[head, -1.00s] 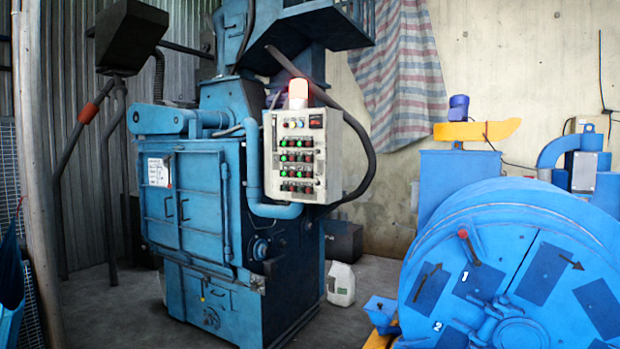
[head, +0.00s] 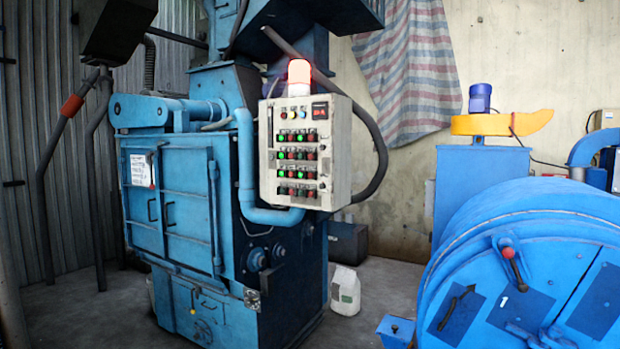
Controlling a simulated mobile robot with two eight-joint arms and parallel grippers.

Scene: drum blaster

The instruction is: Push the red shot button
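A pale grey control panel (head: 341,165) is mounted on the front corner of a blue blasting machine (head: 185,205). Rows of small green and red buttons cover it, with a few differently coloured ones and a small dark display at the top. Their labels are too small to read, so I cannot tell which is the red shot button. A red warning lamp (head: 299,72) glows on top of the panel. Neither of my grippers shows in the head view.
A large blue drum (head: 540,230) with a red-knobbed lever fills the right foreground. A white canister (head: 345,290) stands on the floor by the machine. Grey floor shows between the machine and the drum. A dark pipe (head: 375,150) curves beside the panel.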

